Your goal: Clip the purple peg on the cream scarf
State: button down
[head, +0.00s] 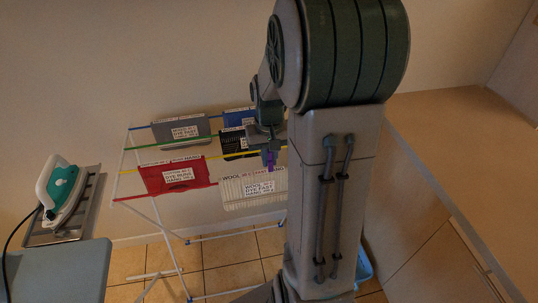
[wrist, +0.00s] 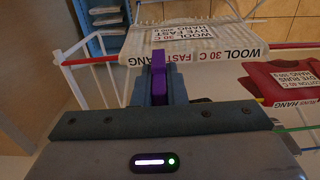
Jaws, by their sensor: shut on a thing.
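The purple peg (head: 269,160) is held in my gripper (head: 267,151), which is shut on it, above the cream scarf (head: 252,191) on the drying rack. The scarf is cream with ribbed ends and a white label reading WOOL, and hangs folded over a line. In the wrist view the peg (wrist: 158,72) stands between the fingers of my gripper (wrist: 158,88), its tip overlapping the near edge of the scarf (wrist: 190,14). I cannot tell whether the peg touches the scarf. My arm hides the rack's right end in the head view.
The rack (head: 155,215) also carries a red cloth (head: 180,186), a grey cloth (head: 165,133), a black one and a blue one (head: 234,117). A wooden counter (head: 465,150) stands at right.

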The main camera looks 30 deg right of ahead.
aim_at(270, 165)
jog(key=shift+f+b, duration=1.15)
jog(key=shift+f, duration=0.45)
jog(key=shift+s+a+f, duration=0.1)
jog(key=shift+s+f, duration=0.25)
jog(key=shift+f, duration=0.05)
jog(key=c, duration=1.5)
grip_release()
jog(key=shift+b, duration=0.3)
jog(key=shift+c, duration=0.2)
jog(key=shift+w+r, duration=0.2)
jog(key=shift+r, duration=0.25)
jog(key=shift+o, duration=0.8)
notch_tip(270, 165, up, 14)
jog(key=shift+r, duration=0.1)
jog(key=s+a+f+n+t, duration=0.3)
jog(key=s+a+f, duration=0.1)
jog(key=s+a, duration=0.8)
jog(key=shift+s+f, duration=0.2)
jog(key=shift+f, duration=0.2)
